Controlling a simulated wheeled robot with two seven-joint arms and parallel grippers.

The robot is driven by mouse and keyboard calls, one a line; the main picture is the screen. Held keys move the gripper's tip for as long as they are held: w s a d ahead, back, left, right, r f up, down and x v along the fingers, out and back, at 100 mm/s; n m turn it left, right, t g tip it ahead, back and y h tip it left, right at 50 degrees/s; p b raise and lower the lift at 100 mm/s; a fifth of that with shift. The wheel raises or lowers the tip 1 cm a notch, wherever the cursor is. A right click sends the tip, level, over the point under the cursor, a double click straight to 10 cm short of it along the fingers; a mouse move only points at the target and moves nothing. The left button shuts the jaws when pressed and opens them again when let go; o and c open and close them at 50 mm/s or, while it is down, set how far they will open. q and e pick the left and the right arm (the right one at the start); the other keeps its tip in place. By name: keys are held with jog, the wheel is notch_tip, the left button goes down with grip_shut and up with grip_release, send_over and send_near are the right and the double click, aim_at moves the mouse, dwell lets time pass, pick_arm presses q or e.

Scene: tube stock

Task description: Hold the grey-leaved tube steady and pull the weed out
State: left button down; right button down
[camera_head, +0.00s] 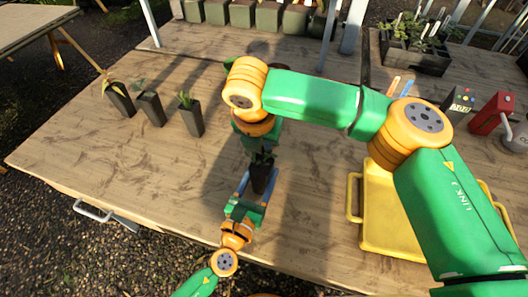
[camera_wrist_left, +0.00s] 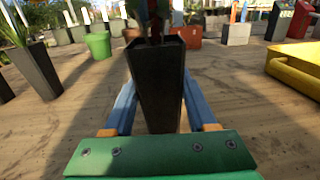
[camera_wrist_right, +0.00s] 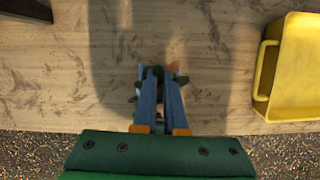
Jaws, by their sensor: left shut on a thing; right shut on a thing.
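The black tube (camera_head: 262,174) stands between the blue fingers of my left gripper (camera_head: 256,184), which is shut on it; in the left wrist view the tube (camera_wrist_left: 157,88) looks upright. Dark foliage shows at its mouth, mostly hidden by my right arm and gripper. My right gripper (camera_wrist_right: 160,92) points down over the tube, its fingers nearly together. Dark green leaves (camera_wrist_right: 181,79) stick out around its fingertips. The weed stem is too small to make out, and I cannot tell weed from grey leaves here.
Several black tubes with plants, such as this one (camera_head: 190,117), stand at left. A yellow tray (camera_head: 353,198) lies at right. Behind it are a red device (camera_head: 492,113), a dark boxed device (camera_head: 458,104) and a plant crate (camera_head: 428,62). Pots line the back. The front-left table is clear.

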notch_tip(320, 180, up, 10)
pick_arm(q)
jog(key=shift+c, duration=0.6)
grip_release()
